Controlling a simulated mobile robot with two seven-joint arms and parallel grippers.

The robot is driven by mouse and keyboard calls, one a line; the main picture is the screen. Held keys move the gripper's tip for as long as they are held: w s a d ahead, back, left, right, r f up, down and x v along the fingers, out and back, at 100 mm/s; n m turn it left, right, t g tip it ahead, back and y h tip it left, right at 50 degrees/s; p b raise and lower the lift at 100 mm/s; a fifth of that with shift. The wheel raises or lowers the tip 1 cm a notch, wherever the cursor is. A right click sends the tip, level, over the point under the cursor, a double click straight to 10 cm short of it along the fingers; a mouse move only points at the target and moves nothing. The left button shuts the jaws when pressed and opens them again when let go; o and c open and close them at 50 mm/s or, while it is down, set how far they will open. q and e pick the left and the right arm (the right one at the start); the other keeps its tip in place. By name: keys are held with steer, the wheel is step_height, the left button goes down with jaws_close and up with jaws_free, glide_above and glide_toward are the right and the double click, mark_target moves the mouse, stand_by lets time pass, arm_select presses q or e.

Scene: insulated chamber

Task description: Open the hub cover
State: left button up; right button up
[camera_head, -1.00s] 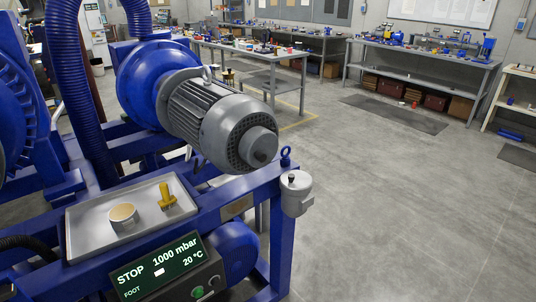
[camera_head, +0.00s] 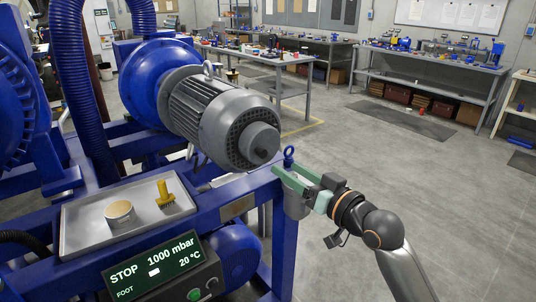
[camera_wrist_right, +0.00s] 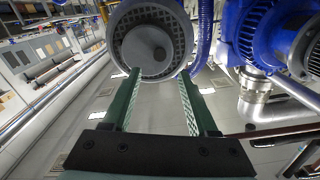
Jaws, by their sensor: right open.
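The grey motor (camera_head: 205,112) with a ribbed body juts from the blue housing. At its near end is a round grey hub cap (camera_head: 262,146) with a small dark centre; I take this for the hub cover. It looks closed. My right gripper (camera_head: 283,169), with green fingers, is open and empty just below and right of the motor's end, apart from it. In the right wrist view the two fingers (camera_wrist_right: 158,74) point at the motor's round vented end (camera_wrist_right: 150,42), with a clear gap between them. My left gripper is not in view.
A metal tray (camera_head: 88,238) holds a round tan-topped cup (camera_head: 119,212) and a yellow tool (camera_head: 164,194). A display (camera_head: 152,265) reads STOP, 1000 mbar. A grey canister (camera_head: 297,208) on the blue frame is partly behind my gripper. Open floor lies to the right.

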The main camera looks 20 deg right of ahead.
mark_target(264, 154)
steer(key=x, duration=0.9)
steer(key=shift+f+p, duration=0.1)
steer(key=shift+p, duration=0.3)
jaws_close()
stand_by(0.9)
